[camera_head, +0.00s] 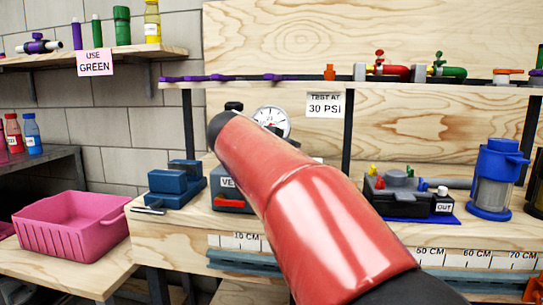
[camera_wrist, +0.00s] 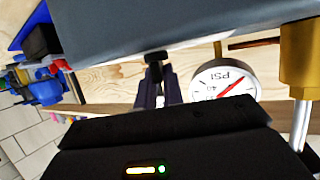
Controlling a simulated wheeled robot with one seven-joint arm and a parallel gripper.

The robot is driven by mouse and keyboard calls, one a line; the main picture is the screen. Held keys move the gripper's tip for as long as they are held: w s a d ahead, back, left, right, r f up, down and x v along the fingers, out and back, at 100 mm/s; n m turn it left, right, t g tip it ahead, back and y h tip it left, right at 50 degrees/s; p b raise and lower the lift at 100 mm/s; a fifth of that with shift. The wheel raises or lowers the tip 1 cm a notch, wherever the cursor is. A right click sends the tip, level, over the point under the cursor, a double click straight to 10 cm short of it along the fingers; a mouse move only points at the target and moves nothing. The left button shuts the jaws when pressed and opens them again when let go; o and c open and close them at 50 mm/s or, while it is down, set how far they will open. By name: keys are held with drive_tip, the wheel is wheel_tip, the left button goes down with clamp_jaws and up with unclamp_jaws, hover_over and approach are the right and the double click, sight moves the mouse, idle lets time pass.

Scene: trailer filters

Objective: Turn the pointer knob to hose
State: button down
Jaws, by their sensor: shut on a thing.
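In the wrist view my gripper (camera_wrist: 157,68) reaches up to the grey-blue body (camera_wrist: 200,30) of a device. Its dark fingers are shut on a small black piece (camera_wrist: 157,57) at the edge of that body, which looks like the pointer knob. Which way the knob points cannot be told. In the head view my red arm hides the gripper and most of the device. A box with a partly covered label starting "VE" (camera_head: 229,184) shows at the left of the arm. A white pressure gauge (camera_head: 271,121) stands behind the arm; it also shows in the wrist view (camera_wrist: 225,85), right of the fingers.
A brass fitting (camera_wrist: 301,60) is close on the right in the wrist view. In the head view, a blue vise (camera_head: 177,184), a black part on a blue mat (camera_head: 402,196) and a blue filter housing (camera_head: 494,178) stand on the bench. A pink bin (camera_head: 72,226) is at left.

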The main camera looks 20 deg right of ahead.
drive_tip(key=shift+w+a+m+g+h+p, duration=0.15)
drive_tip(key=shift+m+g+h+p, duration=0.1)
drive_tip(key=shift+m+g+p, duration=0.25)
drive_tip(key=shift+w+a+m+g+h+p, duration=0.1)
drive_tip(key=shift+m+g+h+p, duration=0.15)
drive_tip(key=shift+m+g, duration=0.4)
drive_tip(key=shift+f+m+g+h+p, duration=0.1)
drive_tip(key=shift+m+g+h+p, duration=0.3)
drive_tip(key=shift+m+g, duration=0.3)
drive_tip(key=shift+d+f+g, duration=0.1)
drive_tip(key=shift+g, duration=0.15)
drive_tip(key=c, duration=1.5)
unclamp_jaws()
drive_tip(key=v, duration=0.8)
